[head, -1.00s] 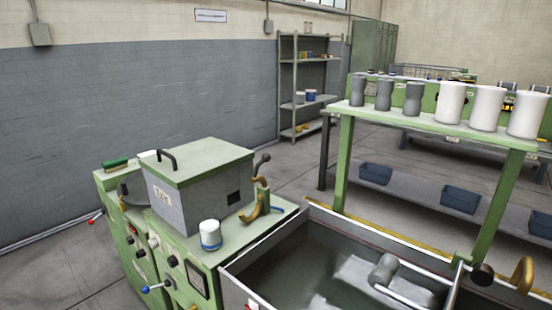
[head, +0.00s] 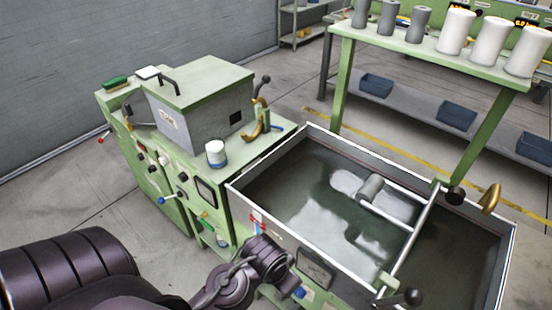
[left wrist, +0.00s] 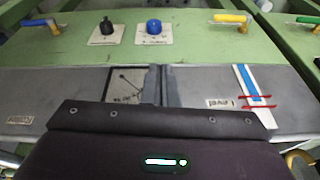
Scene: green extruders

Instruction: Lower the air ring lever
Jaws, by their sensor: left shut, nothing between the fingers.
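I cannot tell which handle is the air ring lever. In the head view, a red-tipped lever (head: 101,140) and a blue-tipped lever (head: 163,200) stick out from the green machine (head: 180,225). A lever with a dark knob (head: 411,297) is at the tank's near side. My right gripper is not visible.
A water tank (head: 272,230) fills the right of the machine. A black knob (left wrist: 107,27) and a blue knob (left wrist: 153,25) sit on labelled plates. A white cup (head: 215,153) stands on the machine top. A green rack (head: 410,50) holds spools behind.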

